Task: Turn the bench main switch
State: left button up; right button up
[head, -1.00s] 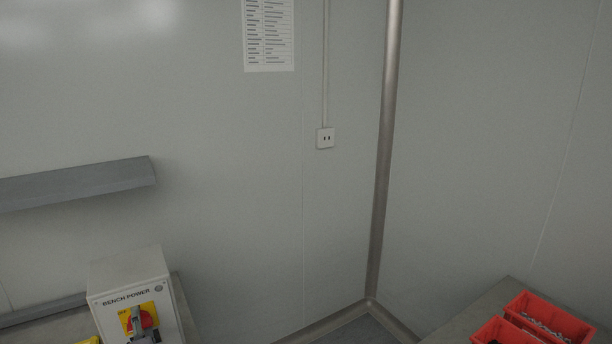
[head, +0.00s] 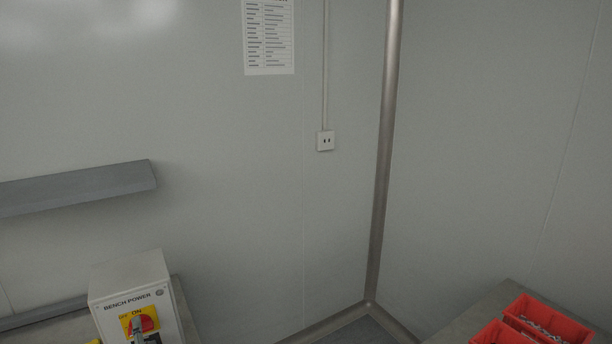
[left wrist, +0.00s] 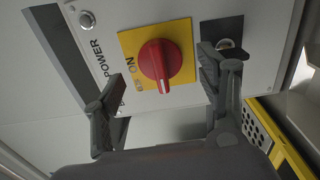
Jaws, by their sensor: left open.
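The bench power box (head: 128,275) is a pale box at the lower left of the head view, labelled BENCH POWER. Its front has a yellow plate (head: 126,323) marked OFF and ON with a red rotary knob (head: 148,324). In the left wrist view the red knob (left wrist: 160,62) and yellow plate (left wrist: 180,32) are plain to see. My left gripper (left wrist: 160,95) is open, its fingers apart on either side of the knob in that view, with nothing between them. A grey finger partly covers the knob in the head view. My right gripper is not in view.
A dark plate with a round metal fitting (left wrist: 227,44) sits beside the knob, partly behind a finger. A grey shelf (head: 80,187) is on the wall above the box. Red bins (head: 548,322) stand at lower right.

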pick_arm(q)
jog(key=p+v, duration=0.1)
jog(key=v, duration=0.4)
dwell(0.3)
